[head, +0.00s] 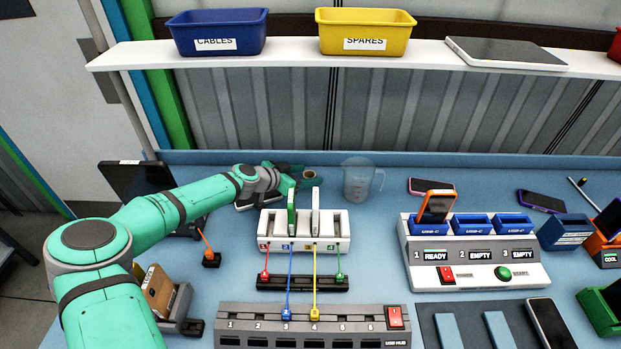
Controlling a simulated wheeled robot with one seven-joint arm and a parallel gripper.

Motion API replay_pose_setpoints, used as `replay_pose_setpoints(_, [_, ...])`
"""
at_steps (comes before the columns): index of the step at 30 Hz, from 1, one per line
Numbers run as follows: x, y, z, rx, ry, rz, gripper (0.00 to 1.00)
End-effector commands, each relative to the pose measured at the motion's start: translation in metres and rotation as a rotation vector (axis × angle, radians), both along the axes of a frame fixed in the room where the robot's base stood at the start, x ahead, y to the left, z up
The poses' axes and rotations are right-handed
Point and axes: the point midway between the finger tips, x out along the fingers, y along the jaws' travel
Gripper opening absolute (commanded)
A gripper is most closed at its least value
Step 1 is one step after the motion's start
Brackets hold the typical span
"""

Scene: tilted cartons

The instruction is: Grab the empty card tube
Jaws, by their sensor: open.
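My gripper (296,172) reaches in from the left at the end of my green arm and is open. Its fingertips are close by the tube's left side. They are small and partly hidden, so I cannot tell whether they are around the tube or touching it.
A clear jug (358,180) stands right of the tube. The white rack (304,243) with upright devices stands in front. A charging station (474,254) is at the right, a USB hub (312,327) at the front. A shelf (290,56) with bins runs above.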

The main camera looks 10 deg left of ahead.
Motion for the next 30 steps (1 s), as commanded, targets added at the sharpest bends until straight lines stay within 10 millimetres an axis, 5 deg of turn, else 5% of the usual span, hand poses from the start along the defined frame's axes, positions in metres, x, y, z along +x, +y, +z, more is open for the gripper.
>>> replay_pose_setpoints(13, [0.0149,-0.0095,-0.009,0.0,0.0,0.001,0.56])
replay_pose_setpoints(18, [0.0149,-0.0095,-0.0088,0.0,0.0,0.001,0.16])
replay_pose_setpoints(30, [0.0149,-0.0095,-0.0078,0.001,-0.001,0.0,0.13])
